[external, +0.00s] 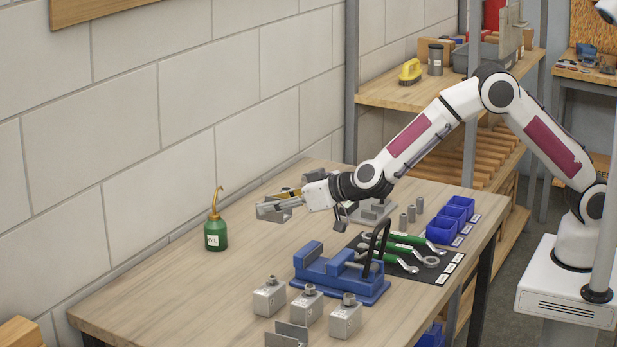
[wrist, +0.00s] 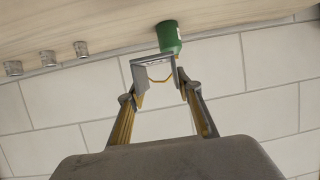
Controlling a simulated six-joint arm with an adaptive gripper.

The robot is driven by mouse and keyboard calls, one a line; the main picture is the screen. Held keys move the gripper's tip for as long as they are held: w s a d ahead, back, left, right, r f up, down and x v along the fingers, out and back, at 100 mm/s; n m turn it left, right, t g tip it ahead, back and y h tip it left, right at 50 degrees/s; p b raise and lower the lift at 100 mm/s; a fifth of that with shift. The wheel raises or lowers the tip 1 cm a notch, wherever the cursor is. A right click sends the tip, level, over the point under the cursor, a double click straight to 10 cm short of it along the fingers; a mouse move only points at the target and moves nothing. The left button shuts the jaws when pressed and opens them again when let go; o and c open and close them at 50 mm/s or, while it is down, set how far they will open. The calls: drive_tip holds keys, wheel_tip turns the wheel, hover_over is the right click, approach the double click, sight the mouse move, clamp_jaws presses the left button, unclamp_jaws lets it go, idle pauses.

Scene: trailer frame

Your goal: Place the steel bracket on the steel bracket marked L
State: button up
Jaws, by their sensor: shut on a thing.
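My gripper (external: 268,207) is shut on a grey steel bracket (external: 277,215), held in the air above the table's middle, left of the blue vise. In the wrist view, the bracket (wrist: 146,66) shows as an angled plate between the fingertips of my gripper (wrist: 158,90). Another steel bracket (external: 287,336) stands at the table's front edge of the picture, partly cut off at the bottom. I cannot read an L mark on either bracket.
A green oil can (external: 216,234) stands left of my gripper, near the wall. Several grey blocks (external: 269,298) with round tops stand at the front. A blue vise (external: 340,272), wrenches on a dark mat (external: 440,272) and blue bins (external: 443,230) lie to the right. The left tabletop is mostly clear.

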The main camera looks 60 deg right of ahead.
drive_tip(key=s+a+r+n+y, duration=0.1)
drive_tip(key=s+a, duration=0.4)
drive_tip(key=a, duration=0.4)
drive_tip(key=s+a+r+n+y, duration=0.15)
drive_tip(key=s+a, duration=0.25)
drive_tip(key=a, duration=0.6)
wheel_tip(320, 180, up, 2)
drive_tip(key=n+y, duration=0.1)
drive_tip(key=y, duration=0.1)
hover_over(287, 338)
drive_tip(key=w+d, duration=0.1)
drive_tip(key=d, duration=0.1)
drive_tip(key=shift+w+d+r+g, duration=0.2)
drive_tip(key=shift+g, duration=0.3)
wheel_tip(287, 338, down, 6)
drive_tip(key=shift+f, duration=0.15)
drive_tip(key=shift+f, duration=1.9)
drive_tip(key=shift+f, duration=0.1)
